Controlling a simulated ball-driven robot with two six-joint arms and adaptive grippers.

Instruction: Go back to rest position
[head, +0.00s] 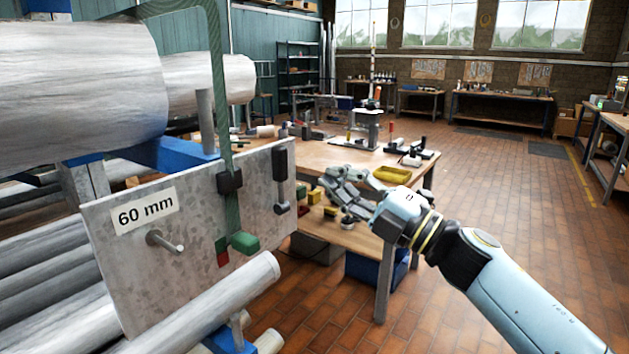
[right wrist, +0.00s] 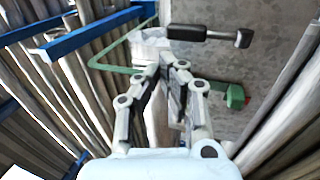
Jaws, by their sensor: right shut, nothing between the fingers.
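My right gripper (head: 328,183) reaches in from the lower right in the head view, its fingers pointing left. It is shut and empty, in front of the workbench and to the right of the grey metal plate (head: 130,255) marked "60 mm". In the right wrist view its fingers (right wrist: 174,62) come together at the tips, with the plate (right wrist: 215,65) behind them. A black-handled tool (right wrist: 205,33) on the plate lies just beyond the tips in that view; it also shows in the head view (head: 281,175). My left gripper is not in view.
A green bar frame (head: 222,100) with a green handle (head: 244,242) is at the plate. Large metal pipes (head: 75,85) lie on a blue-armed rack (head: 180,155) at left. A wooden workbench (head: 335,158) with tools stands behind my gripper. The brick floor (head: 510,210) at right is open.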

